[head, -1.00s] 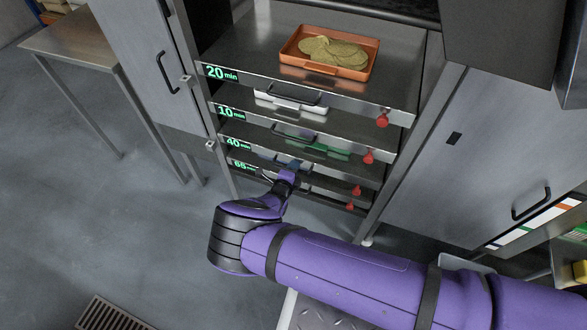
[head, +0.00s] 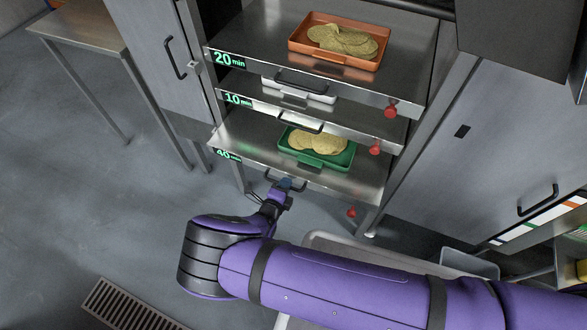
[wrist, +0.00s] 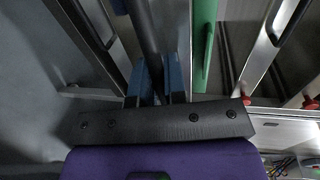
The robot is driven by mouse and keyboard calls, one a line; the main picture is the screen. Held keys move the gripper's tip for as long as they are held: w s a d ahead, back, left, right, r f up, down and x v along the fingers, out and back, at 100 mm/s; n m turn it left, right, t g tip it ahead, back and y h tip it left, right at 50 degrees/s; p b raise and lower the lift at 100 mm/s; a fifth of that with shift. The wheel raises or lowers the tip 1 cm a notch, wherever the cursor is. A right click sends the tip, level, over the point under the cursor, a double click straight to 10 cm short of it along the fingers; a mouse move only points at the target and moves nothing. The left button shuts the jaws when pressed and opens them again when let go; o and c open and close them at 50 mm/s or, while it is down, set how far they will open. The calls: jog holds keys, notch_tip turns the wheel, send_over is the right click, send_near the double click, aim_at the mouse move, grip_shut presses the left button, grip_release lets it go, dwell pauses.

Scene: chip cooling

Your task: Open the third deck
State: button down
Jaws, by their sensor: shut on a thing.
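The third deck (head: 365,183), labelled "40 min" (head: 229,155), is pulled out toward me from the rack. A green tray (head: 340,161) with round chips (head: 318,141) lies on it. My gripper (head: 286,184) is at the front of this deck, shut on its dark handle (head: 300,187). In the wrist view the blue fingers (wrist: 157,75) close around the dark handle bar (wrist: 147,30), and the green tray's edge (wrist: 204,40) shows beside them.
Above are the "20 min" deck (head: 400,85) with an orange tray (head: 298,49) of chips, and the "10 min" deck (head: 350,132) with a white tray (head: 325,97). A grey bin (head: 470,264) stands at right. The floor at left is open.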

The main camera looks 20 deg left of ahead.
jog(key=f+v, duration=0.3)
jog(key=v, duration=1.3)
jog(key=shift+s, duration=0.55)
jog(key=shift+a, duration=0.1)
jog(key=c, duration=1.2)
grip_release()
